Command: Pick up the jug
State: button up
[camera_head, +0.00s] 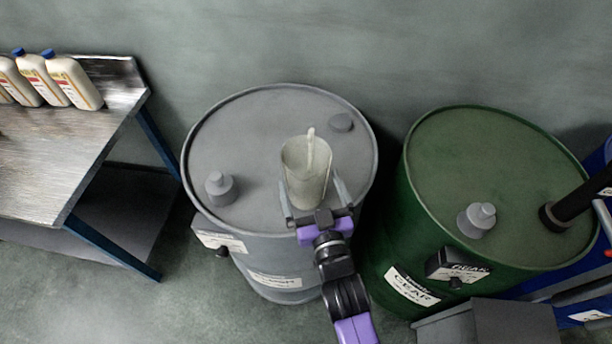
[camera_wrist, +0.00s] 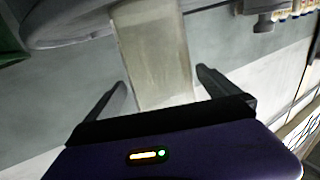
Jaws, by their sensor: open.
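The jug (camera_head: 306,172) is a pale, translucent container standing upright on top of the grey drum (camera_head: 262,130). A light upright handle or stick shows at its far side. My gripper (camera_head: 315,188) is open, with one finger on each side of the jug's near part. In the wrist view the jug (camera_wrist: 155,60) lies between my two open fingers (camera_wrist: 162,82), with gaps visible on both sides. I cannot tell whether either finger touches it.
The grey drum top also bears a capped bung (camera_head: 220,188) and a flat cap (camera_head: 341,122). A green drum (camera_head: 485,165) with a bung (camera_head: 476,220) stands to the right. A metal table (camera_head: 60,165) with several white bottles (camera_head: 72,82) stands at the left.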

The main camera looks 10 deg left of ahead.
aim_at(301, 155)
jog(key=shift+f+b+x, duration=0.15)
jog(key=shift+b+x, duration=0.55)
jog(key=shift+b, duration=0.55)
jog(key=shift+f+b+x, duration=0.15)
jog(key=shift+b+x, duration=0.6)
jog(key=shift+b, duration=0.5)
jog(key=shift+w+a+b, duration=0.25)
jog(key=shift+w+b, duration=0.35)
jog(key=shift+b, duration=0.25)
jog(key=shift+w+a+r+b, duration=0.15)
jog(key=shift+w+r+b, duration=0.1)
jog(key=shift+w+b, duration=0.1)
jog(key=c, duration=1.1)
jog(key=shift+r, duration=0.15)
